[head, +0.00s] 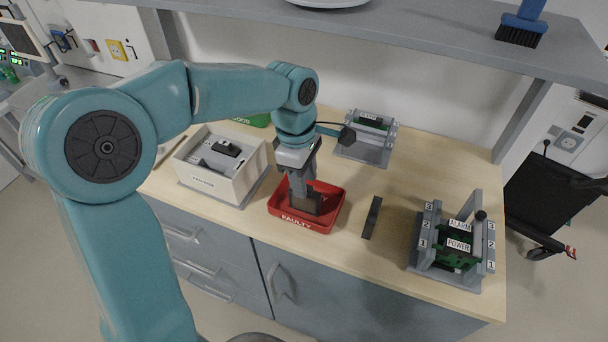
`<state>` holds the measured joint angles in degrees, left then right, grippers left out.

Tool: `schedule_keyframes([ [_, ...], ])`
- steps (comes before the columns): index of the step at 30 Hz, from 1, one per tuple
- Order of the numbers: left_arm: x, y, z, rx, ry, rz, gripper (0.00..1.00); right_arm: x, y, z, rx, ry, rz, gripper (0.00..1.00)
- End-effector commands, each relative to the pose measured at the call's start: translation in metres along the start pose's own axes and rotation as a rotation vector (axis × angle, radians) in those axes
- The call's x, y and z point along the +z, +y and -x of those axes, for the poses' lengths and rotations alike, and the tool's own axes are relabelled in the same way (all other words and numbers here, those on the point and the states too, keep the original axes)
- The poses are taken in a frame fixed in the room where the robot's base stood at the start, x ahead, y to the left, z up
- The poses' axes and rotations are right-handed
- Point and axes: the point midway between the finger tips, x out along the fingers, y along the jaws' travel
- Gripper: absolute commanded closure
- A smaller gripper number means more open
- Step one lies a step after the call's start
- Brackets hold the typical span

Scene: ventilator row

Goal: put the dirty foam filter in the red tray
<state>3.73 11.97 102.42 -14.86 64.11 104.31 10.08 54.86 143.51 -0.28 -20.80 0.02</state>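The red tray (334,213), labelled FAULTY, stands near the front edge of the bench. My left gripper (302,197) reaches down into it from above, its fingers at a dark brown block, which looks like the dirty foam filter (312,206). The filter stands inside the tray outline, low and near its floor; I cannot tell whether it touches the floor. The fingers hide part of it and appear closed on it. My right gripper is not in view.
A white open box (216,180) stands left of the tray, with a green tray (254,121) behind it. A grey rack (367,145) stands behind right; another with green boards (456,248) stands front right. A shelf (400,39) overhangs the back.

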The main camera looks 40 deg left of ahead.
Motion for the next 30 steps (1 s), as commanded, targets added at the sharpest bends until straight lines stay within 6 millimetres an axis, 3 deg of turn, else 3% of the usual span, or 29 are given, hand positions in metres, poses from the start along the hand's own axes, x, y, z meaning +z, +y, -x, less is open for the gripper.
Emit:
schedule_keyframes([
  [7, 0.002, 0.001, 0.026, 0.006, 0.0, 0.0, 0.59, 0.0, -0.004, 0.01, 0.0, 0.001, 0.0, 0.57],
  [15, 0.002, 0.001, 0.092, 0.006, -0.001, 0.0, 0.59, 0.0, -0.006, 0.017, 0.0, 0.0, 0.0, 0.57],
  [19, 0.002, 0.001, 0.115, 0.003, -0.001, 0.0, 0.59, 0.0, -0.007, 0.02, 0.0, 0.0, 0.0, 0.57],
  [24, 0.002, 0.0, 0.13, 0.002, -0.001, 0.0, 0.59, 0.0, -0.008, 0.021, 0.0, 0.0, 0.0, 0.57],
  [30, 0.002, 0.0, 0.132, -0.001, 0.0, -0.001, 0.59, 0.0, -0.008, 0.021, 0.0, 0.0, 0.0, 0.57],
])
